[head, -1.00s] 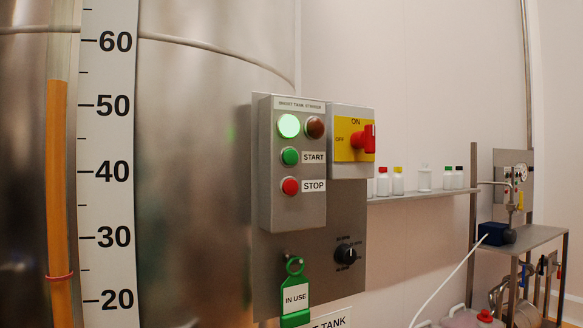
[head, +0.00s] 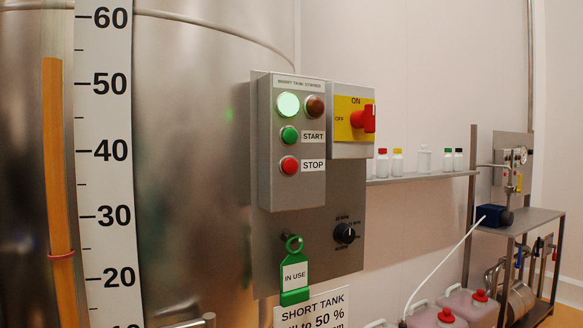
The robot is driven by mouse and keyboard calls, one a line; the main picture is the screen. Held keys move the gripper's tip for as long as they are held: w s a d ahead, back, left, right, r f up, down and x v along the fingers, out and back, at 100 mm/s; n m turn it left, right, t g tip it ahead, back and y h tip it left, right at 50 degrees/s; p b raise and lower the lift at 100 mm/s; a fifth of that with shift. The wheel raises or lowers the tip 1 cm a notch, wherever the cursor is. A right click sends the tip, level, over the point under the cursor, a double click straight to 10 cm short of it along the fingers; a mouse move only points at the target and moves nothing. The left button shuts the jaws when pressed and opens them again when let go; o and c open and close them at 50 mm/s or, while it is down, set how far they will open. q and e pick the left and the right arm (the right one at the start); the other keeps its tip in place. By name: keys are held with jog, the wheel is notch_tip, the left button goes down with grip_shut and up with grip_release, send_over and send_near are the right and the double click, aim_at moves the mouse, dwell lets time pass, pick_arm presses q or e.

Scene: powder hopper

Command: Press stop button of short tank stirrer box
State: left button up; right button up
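The grey short tank stirrer box (head: 291,195) is mounted on a metal plate in front of the steel tank. Its red stop button (head: 289,165) sits at the lower left, beside the STOP label. The green start button (head: 289,135) is above it. The upper left lamp (head: 288,105) glows bright green, and the lamp beside it (head: 315,107) is dark red-brown. Neither of my grippers is in the head view, and nothing covers the buttons.
A red rotary switch (head: 363,119) on a yellow plate is right of the box. A black knob (head: 345,233) and a green IN USE tag (head: 294,276) are below. A shelf (head: 420,178) holds small bottles. Red-capped jugs (head: 470,306) stand at the lower right.

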grip_shut()
jog(key=shift+s, duration=0.1)
dwell(1.3)
